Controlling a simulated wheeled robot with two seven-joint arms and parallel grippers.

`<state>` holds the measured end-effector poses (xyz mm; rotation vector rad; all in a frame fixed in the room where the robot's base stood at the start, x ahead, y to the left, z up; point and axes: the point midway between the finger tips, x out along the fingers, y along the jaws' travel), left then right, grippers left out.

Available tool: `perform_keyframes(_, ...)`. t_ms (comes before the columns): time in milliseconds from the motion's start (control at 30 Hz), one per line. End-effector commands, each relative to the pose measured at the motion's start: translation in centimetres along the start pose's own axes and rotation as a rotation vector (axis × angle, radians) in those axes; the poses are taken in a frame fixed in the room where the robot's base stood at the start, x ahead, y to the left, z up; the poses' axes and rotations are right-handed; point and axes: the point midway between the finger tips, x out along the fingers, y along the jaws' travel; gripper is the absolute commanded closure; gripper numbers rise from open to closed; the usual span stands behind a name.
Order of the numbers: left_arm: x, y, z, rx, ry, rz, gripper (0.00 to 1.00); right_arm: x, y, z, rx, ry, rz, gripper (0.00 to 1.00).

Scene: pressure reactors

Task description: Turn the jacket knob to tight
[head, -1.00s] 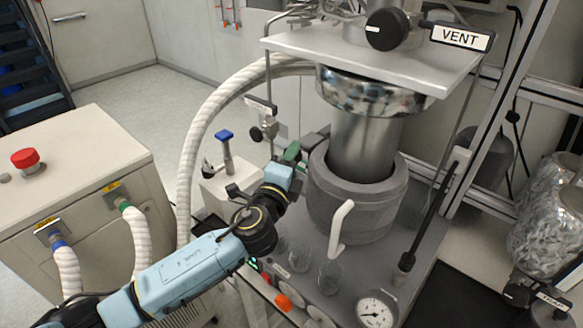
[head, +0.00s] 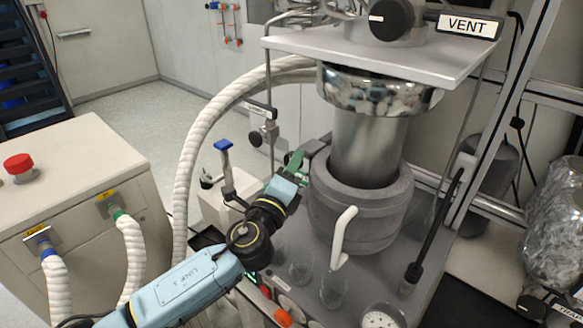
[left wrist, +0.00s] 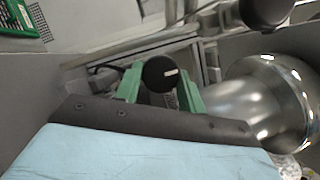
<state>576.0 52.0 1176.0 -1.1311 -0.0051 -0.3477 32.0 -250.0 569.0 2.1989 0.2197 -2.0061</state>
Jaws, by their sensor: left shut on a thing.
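My left gripper (head: 292,164) reaches in from the left, beside the grey jacket collar around the steel vessel (head: 368,150). In the left wrist view its two green fingers (left wrist: 161,88) stand on either side of a round black knob (left wrist: 160,74) with a white mark, and are shut on it. The mark lies nearly level and toward the right side of the knob face. In the head view this knob is hidden by the gripper and wrist. I cannot read any label beside it. My right gripper is not in view.
A white hose (head: 190,150) curves behind my left wrist. A blue-handled valve (head: 225,160) stands close to its left. A white lever (head: 342,235) and glass beakers (head: 333,288) are to the right. A vent knob (head: 391,18) sits on the top plate (head: 440,62).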

Motion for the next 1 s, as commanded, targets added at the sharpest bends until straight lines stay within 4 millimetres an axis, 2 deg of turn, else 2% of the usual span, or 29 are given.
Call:
perform_keyframes(100,0.0,0.1,0.0,0.004,0.0,0.001,0.83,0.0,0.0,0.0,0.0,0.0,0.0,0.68)
perform_keyframes(133,0.0,0.1,0.0,0.004,0.0,0.001,0.59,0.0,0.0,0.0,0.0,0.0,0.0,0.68)
perform_keyframes(200,0.0,0.1,0.0,0.003,0.0,0.001,0.51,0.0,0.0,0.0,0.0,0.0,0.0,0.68)
perform_keyframes(567,-0.5,0.1,0.0,0.0,0.0,0.001,0.51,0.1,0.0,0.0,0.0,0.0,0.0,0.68)
perform_keyframes(767,-3.6,0.2,-0.1,0.0,0.002,0.003,0.51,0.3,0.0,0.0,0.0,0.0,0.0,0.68)
perform_keyframes(1000,-9.0,0.2,-0.1,-0.001,0.001,0.002,0.51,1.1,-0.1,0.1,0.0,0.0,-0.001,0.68)
